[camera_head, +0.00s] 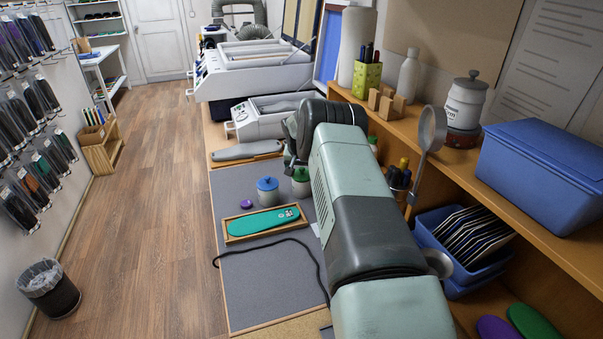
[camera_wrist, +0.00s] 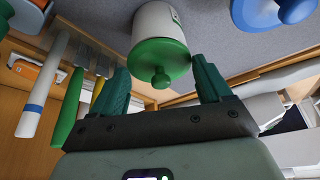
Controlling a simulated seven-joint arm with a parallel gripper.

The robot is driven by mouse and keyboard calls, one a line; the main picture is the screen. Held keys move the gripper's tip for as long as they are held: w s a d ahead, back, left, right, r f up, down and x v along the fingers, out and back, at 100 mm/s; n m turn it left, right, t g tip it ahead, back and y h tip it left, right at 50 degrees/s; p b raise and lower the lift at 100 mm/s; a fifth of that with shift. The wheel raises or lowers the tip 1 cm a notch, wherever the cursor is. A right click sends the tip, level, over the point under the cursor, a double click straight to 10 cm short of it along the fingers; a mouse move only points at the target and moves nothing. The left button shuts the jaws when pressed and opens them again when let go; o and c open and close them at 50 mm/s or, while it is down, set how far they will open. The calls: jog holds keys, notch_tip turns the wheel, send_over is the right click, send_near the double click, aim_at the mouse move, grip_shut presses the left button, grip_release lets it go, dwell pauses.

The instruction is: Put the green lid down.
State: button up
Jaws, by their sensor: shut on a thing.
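The green lid (camera_wrist: 158,62) has a round knob and sits between the two dark green fingers of my gripper (camera_wrist: 163,70) in the wrist view. My gripper is shut on it. A white jar (camera_wrist: 153,22) is right behind the lid and in line with it; I cannot tell whether the lid rests fully on its rim. In the head view the green lid (camera_head: 300,174) shows at the top of the jar (camera_head: 301,189), beside my arm, which hides part of the gripper.
A jar with a blue lid (camera_head: 267,184) stands just left. A tool shelf (camera_head: 400,182) is close on the right.

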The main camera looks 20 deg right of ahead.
aim_at(301, 170)
notch_tip(301, 170, up, 8)
jog(key=s+f+m, duration=0.1)
jog(key=s+f, duration=0.2)
jog(key=f, duration=0.1)
jog(key=s+d+f+m, duration=0.1)
jog(key=s+f, duration=0.3)
jog(key=s+f+m+h, duration=0.1)
jog(key=s+f, duration=0.2)
jog(key=s, duration=0.1)
jog(key=shift+d+f+g, duration=0.2)
jog(key=shift+f+g, duration=0.1)
jog(key=shift+f, duration=2.1)
jog(key=o, duration=0.7)
jog(key=shift+f, duration=0.15)
jog(key=shift+o, duration=0.2)
